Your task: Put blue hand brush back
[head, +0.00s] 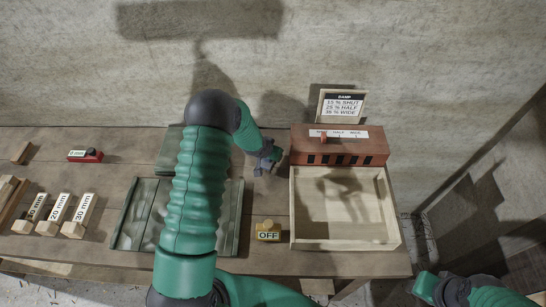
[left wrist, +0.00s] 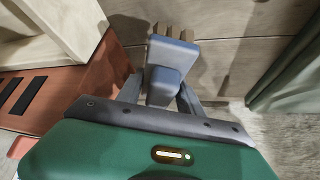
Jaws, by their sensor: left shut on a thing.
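My left gripper (head: 265,164) is at the back middle of the bench, just left of the brick-red box, with its fingers pointing down. In the left wrist view the gripper (left wrist: 160,98) is shut on the blue hand brush (left wrist: 172,52). The brush's blue body extends beyond the fingers, with tan bristles at its far end. It is over or on the bench boards; I cannot tell if it touches them. In the head view the brush is too small to make out clearly. Part of my right arm shows at the lower right, but its gripper does not.
The brick-red slotted box (head: 375,149) and pale open tray (head: 345,242) stand right of my left gripper. A DAMP sign (head: 343,105) stands behind. Green troughs (head: 135,215), a yellow OFF block (head: 268,232), labelled blocks (head: 83,208) and a red block (head: 88,156) share the bench.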

